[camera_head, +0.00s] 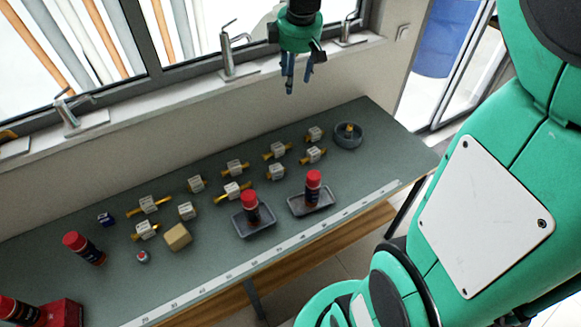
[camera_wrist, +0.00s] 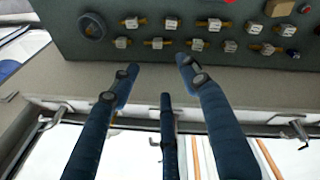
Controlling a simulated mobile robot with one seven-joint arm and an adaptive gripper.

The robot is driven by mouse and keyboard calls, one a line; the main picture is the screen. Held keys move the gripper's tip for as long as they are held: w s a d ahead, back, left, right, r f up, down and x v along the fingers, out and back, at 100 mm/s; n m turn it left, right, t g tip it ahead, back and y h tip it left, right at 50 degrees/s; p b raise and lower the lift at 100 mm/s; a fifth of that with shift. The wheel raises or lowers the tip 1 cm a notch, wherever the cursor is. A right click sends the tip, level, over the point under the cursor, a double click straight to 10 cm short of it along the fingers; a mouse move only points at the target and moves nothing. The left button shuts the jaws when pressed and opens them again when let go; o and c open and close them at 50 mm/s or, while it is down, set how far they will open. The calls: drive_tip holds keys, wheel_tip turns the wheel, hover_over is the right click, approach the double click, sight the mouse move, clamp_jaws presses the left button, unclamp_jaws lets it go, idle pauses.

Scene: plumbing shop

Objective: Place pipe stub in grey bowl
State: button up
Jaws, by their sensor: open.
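The grey bowl (camera_head: 340,144) is round and sits at the right end of the bench. A small brass-coloured piece (camera_head: 349,128), which looks like the pipe stub, is inside it, partly hidden by the rim. In the wrist view the bowl (camera_wrist: 84,32) is at the top left, and its contents are too dark to make out. My gripper (camera_head: 300,82) is above the bench near the window wall, up and left of the bowl in the head view. Its dark blue fingers are spread, with nothing between them, as the wrist view (camera_wrist: 157,72) also shows.
Several brass fittings with white labels (camera_head: 235,168) stand in rows on the green bench (camera_head: 110,280). Two grey trays (camera_head: 262,228) (camera_head: 327,204) each hold a red-capped can. A yellow block (camera_head: 177,236) and another can (camera_head: 84,248) are left. Taps (camera_head: 238,58) line the sill.

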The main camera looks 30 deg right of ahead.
drive_tip(key=s+a+m+t, duration=0.1)
drive_tip(key=s+a+m, duration=0.3)
drive_tip(key=s+a, duration=0.4)
drive_tip(key=s+a+f+m+t, duration=0.1)
drive_tip(key=s+a+m, duration=0.3)
drive_tip(key=s, duration=1.4)
drive_tip(key=a, duration=0.4)
drive_tip(key=shift+s+a+f+m+t+y, duration=0.15)
drive_tip(key=shift+s+a+m+t+y, duration=0.15)
drive_tip(key=shift+y, duration=0.1)
wheel_tip(320, 180, down, 10)
drive_tip(key=b, duration=1)
